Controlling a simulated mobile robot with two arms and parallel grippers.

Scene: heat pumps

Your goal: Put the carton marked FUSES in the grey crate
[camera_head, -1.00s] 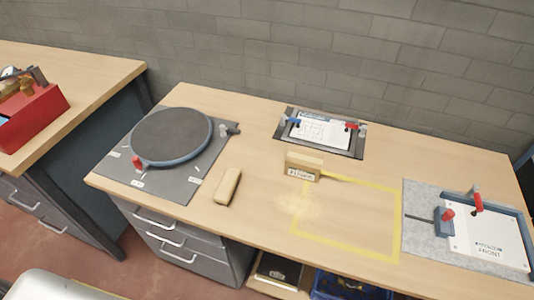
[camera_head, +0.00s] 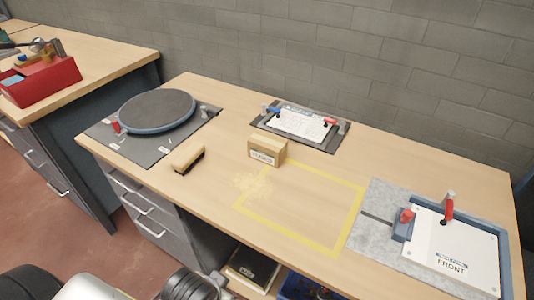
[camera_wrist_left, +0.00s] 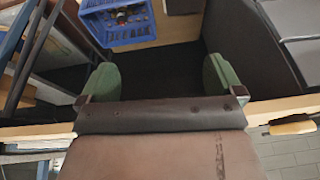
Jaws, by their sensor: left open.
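The carton (camera_head: 267,152) is a small tan box standing on the bench, behind the yellow taped outline. Its white label is small and seems to read FUSES. I see no grey crate in either view. My left gripper (camera_wrist_left: 160,78) shows in the left wrist view with its two green fingertips wide apart and nothing between them. It is away from the carton, which is not in that view. My right gripper is not in view.
A turntable (camera_head: 157,110), a brush (camera_head: 188,158), a clipboard fixture (camera_head: 300,122) and a FRONT plate fixture (camera_head: 452,250) are on the bench (camera_head: 220,210). A blue crate (camera_head: 300,288) and a dark box (camera_head: 253,267) sit below. A red toolbox (camera_head: 40,82) stands on the left bench.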

